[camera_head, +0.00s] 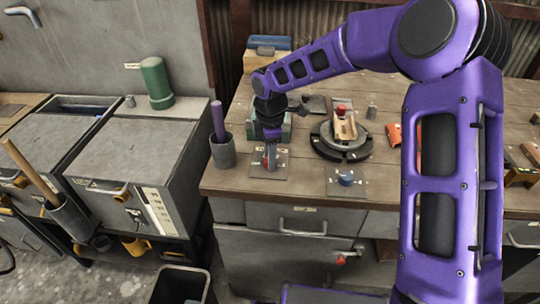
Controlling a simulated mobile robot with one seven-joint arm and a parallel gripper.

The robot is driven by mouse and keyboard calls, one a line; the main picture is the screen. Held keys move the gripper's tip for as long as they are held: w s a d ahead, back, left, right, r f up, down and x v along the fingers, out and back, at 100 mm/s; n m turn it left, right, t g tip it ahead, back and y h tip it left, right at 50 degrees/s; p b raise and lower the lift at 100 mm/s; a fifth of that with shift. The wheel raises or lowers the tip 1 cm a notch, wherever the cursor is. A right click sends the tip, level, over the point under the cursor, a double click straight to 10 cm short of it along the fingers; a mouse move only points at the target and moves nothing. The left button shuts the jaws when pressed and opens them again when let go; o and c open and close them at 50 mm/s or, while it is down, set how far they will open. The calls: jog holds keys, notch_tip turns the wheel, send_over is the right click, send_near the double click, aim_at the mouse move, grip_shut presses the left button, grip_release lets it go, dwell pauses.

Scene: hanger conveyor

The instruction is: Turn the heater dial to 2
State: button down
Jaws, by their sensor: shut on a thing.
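My gripper (271,164) points down at the front left part of the wooden workbench, over a dark square plate (282,162) with small pale marks. Its fingers are shut on a small red dial (264,158), which is mostly hidden by them. The dial's pointer and the number it faces are too small and covered to read. A second dark plate (335,190) with a blue dial (346,179) sits to the right, apart from my gripper. I cannot tell from any label which dial is the heater's.
A grey cup (223,153) with a purple rod stands close left of my gripper. A round dark turntable (330,146) bearing a wooden piece is to the right. A green box (286,125) is behind. The bench front edge is close below the plates.

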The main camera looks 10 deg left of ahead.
aim_at(265, 159)
jog(key=m, duration=0.4)
jog(key=shift+m+b, duration=0.3)
jog(key=shift+b, duration=0.05)
jog(key=m, duration=0.5)
jog(key=shift+a+m+b, duration=0.1)
jog(key=shift+m+b, duration=0.2)
jog(key=shift+b, duration=0.1)
jog(key=m, duration=0.5)
jog(key=shift+h, duration=0.3)
jog(key=m, duration=0.5)
jog(key=shift+m+g, duration=0.3)
jog(key=shift+c, duration=2.2)
grip_release()
notch_tip(265, 159, up, 17)
jog(key=a+p, duration=0.1)
jog(key=shift+r+p, duration=0.2)
jog(key=shift+p, duration=0.1)
